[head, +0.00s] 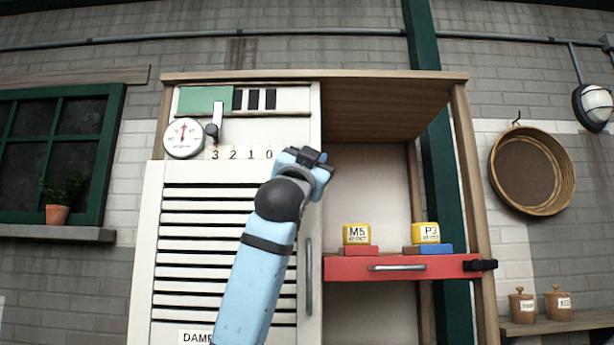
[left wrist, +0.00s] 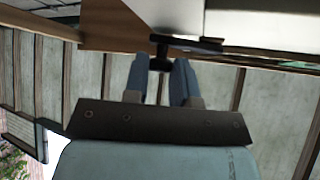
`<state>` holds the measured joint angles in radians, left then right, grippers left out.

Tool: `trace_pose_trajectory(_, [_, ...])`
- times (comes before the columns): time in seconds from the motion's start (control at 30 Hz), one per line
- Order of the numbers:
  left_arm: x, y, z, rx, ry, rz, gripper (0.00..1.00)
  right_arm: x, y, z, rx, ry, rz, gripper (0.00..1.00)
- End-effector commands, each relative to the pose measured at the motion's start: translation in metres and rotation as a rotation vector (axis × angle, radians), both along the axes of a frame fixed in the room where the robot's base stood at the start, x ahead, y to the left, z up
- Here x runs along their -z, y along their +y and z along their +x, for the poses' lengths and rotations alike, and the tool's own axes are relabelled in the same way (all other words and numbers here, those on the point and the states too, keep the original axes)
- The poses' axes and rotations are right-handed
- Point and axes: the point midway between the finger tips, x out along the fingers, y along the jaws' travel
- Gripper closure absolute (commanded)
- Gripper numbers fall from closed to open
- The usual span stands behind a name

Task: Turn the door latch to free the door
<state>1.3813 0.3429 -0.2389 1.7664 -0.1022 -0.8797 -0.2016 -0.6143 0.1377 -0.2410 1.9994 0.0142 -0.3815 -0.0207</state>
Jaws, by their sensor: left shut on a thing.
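The white door (head: 309,220) has a long grey vertical handle and stands at the left of the open wooden cabinet. My left gripper (head: 305,160) is up at the door's upper right edge, with its fingers mostly hidden by my own wrist. In the left wrist view my two blue fingers (left wrist: 160,64) are closed around a dark latch (left wrist: 160,48), under a pale panel edge. In the head view the latch is hidden behind my gripper, so its turn angle cannot be told there. My right gripper is not in view.
A red drawer (head: 380,268) with a grey handle bears yellow blocks marked M5 (head: 357,233) and P3 (head: 426,232). A round gauge (head: 184,138) and a slider (head: 213,132) over a 3-2-1-0 scale sit upper left. A slatted panel (head: 180,250) stands below them.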

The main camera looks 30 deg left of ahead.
Motion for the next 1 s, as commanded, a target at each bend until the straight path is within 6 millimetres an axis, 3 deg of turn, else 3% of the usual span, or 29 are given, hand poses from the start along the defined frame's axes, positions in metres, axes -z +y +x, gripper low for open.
trace_pose_trajectory(0.2, [-0.006,-0.007,0.004,0.005,-0.097,-0.163,0.99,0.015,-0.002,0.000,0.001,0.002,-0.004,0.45])
trace_pose_trajectory(0.5, [-0.015,-0.009,0.006,0.003,-0.192,-0.318,0.99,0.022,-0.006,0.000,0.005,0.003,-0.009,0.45])
trace_pose_trajectory(1.0, [-0.021,-0.008,0.005,-0.001,-0.240,-0.390,0.99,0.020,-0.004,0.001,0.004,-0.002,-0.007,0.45])
